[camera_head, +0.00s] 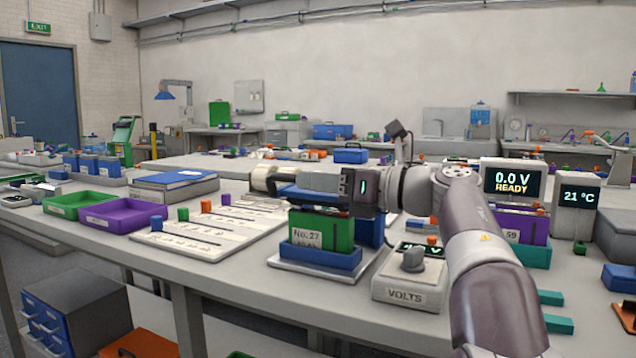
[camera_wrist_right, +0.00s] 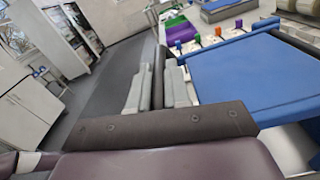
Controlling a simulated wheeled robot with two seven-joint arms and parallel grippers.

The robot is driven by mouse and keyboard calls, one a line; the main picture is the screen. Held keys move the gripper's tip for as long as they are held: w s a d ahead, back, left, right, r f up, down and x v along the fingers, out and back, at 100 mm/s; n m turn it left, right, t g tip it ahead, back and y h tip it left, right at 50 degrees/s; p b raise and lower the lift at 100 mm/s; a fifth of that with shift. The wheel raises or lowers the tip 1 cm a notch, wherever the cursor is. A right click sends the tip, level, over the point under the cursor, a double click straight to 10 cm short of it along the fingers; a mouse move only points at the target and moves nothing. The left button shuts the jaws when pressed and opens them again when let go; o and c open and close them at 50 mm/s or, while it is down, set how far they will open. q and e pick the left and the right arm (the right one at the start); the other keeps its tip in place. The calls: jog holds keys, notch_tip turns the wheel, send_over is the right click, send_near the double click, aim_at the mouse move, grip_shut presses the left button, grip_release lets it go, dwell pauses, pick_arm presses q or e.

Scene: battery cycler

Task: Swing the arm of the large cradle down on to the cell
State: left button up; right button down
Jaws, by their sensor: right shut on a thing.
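The large cradle (camera_head: 305,258) is blue and stands on a pale plate. A green cell (camera_head: 322,228) labelled No.27 sits upright in it. The blue arm of the cradle (camera_head: 306,194) lies roughly level just above the cell; whether it touches the cell is hidden. In the right wrist view the blue arm (camera_wrist_right: 250,75) fills the right side. My right gripper (camera_head: 264,180) reaches across from the right, over the cradle. Its fingers (camera_wrist_right: 160,88) are shut on a dark bar beside the blue arm, seemingly its handle. My left gripper is out of view.
A VOLTS box with a knob (camera_head: 408,280) stands right of the cradle. A display (camera_head: 513,183) reads 0.0 V READY, behind a purple cell (camera_head: 520,227). A pale board (camera_head: 205,240) with small coloured blocks and a purple tray (camera_head: 122,214) lie left.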

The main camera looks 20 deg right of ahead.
jog(key=c, duration=1.1)
grip_release()
jog(key=p+v, duration=0.1)
jog(key=v, duration=1.1)
jog(key=shift+s+d+p, duration=0.25)
jog(key=shift+p, duration=0.15)
